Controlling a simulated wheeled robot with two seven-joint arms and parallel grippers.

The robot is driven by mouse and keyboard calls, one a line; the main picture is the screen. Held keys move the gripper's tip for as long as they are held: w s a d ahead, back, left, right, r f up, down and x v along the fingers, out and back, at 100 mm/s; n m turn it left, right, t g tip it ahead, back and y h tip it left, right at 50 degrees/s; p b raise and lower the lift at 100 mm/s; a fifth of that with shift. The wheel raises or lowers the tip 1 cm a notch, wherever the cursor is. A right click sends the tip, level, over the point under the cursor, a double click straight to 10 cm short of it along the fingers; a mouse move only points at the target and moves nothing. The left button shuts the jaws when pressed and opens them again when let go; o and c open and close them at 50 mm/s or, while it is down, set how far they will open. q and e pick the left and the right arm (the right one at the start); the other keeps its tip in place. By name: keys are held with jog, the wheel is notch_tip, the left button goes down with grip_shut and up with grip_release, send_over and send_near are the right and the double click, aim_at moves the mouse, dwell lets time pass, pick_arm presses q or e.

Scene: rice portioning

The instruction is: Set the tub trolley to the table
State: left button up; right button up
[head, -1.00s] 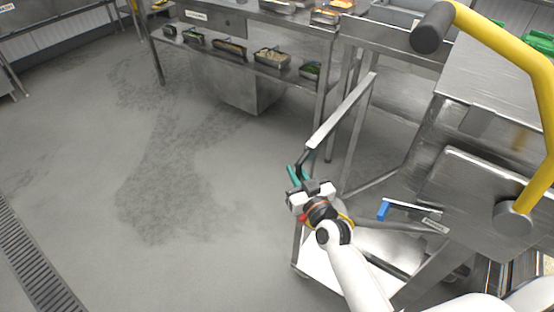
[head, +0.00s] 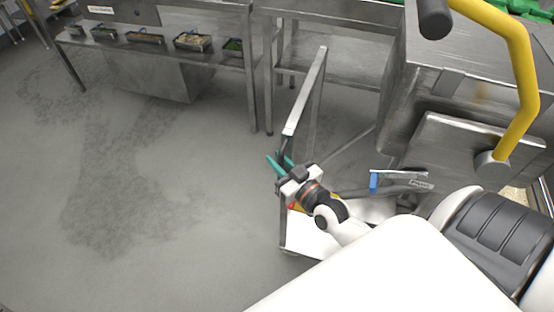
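The tub trolley is a steel frame with an upright flat rail (head: 304,92) and a pale lower deck (head: 305,236), seen right of centre in the head view. My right gripper (head: 280,163) has teal fingers and sits at the rail's near lower end. The fingers lie on either side of the thin dark bar there and look closed on it. My own wrist and arm hide part of the frame and deck. The steel table (head: 172,17) stands at the back, with the trolley to its right and nearer. My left gripper is out of view.
A steel unit (head: 455,150) with a yellow bent handle (head: 523,80) stands at the right. A blue-ended lever (head: 373,181) is beside it. Several food pans (head: 193,42) stand on the table's lower shelf. The floor at the left is clear.

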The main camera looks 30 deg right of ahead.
jog(key=o, duration=0.3)
jog(key=shift+w+d, duration=0.1)
jog(key=shift+d, duration=0.1)
jog(key=shift+o, duration=0.2)
jog(key=shift+a+f, duration=0.1)
jog(key=shift+f, duration=0.1)
jog(key=shift+s, duration=0.2)
jog(key=shift+s+f, duration=0.1)
jog(key=shift+s, duration=0.2)
jog(key=s+b, duration=0.1)
jog(key=s, duration=1)
jog(key=shift+d+r, duration=0.2)
jog(key=shift+d, duration=0.2)
jog(key=shift+s, duration=0.1)
